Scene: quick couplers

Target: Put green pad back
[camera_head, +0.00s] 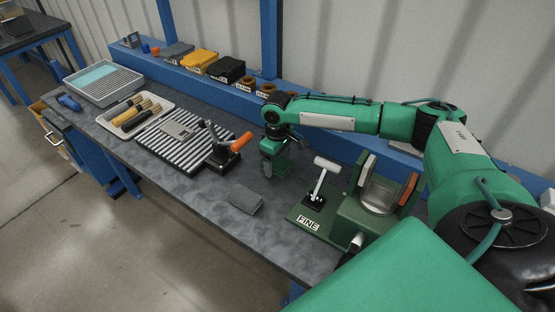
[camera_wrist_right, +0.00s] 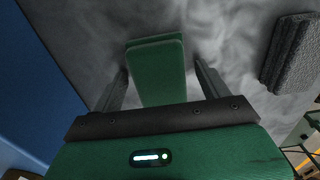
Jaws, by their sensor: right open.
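The green pad (camera_wrist_right: 157,70) is a flat, layered block. In the right wrist view it lies between the two fingers of my right gripper (camera_wrist_right: 160,74), with a gap on each side. The right gripper points down and is open, low over the grey bench top. How high the fingertips are above the bench I cannot tell. My left gripper is not in view.
A dark grey pad (camera_head: 246,201) lies nearby on the bench. A green fixture labelled FINE (camera_head: 308,223) stands to the right. To the left are a slatted plate (camera_head: 170,146) with an orange-handled lever (camera_head: 241,142) and a white tray (camera_head: 130,130). Several blocks line the back ledge.

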